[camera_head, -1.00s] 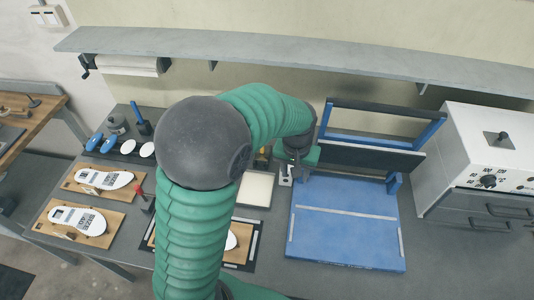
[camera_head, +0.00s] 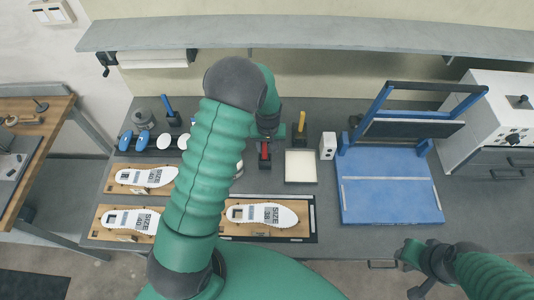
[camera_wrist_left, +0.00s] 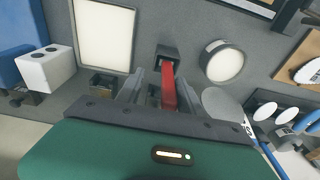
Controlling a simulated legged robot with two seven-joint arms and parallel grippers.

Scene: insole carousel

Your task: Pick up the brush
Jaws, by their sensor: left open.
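A brush with a red handle (camera_head: 264,151) stands in a small black holder (camera_head: 265,164) at the middle of the bench. In the left wrist view the red handle (camera_wrist_left: 169,88) shows between the fingers' sides, with its black holder (camera_wrist_left: 167,53) beyond. My left gripper (camera_head: 268,136) is over the brush, just behind it in the head view. It is open, and I see no grip on the handle. Whether the handle is fully between the fingers cannot be told. My right gripper (camera_head: 412,272) is low at the right, apart from the brush, with its fingers spread.
Yellow-handled (camera_head: 302,121) and blue-handled (camera_head: 168,107) tools stand nearby. A white pad (camera_head: 300,167), a white box (camera_head: 328,146) and a blue press (camera_head: 390,200) lie to the right. Boards with insoles (camera_head: 262,215) lie in front. A shelf (camera_head: 300,36) runs above.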

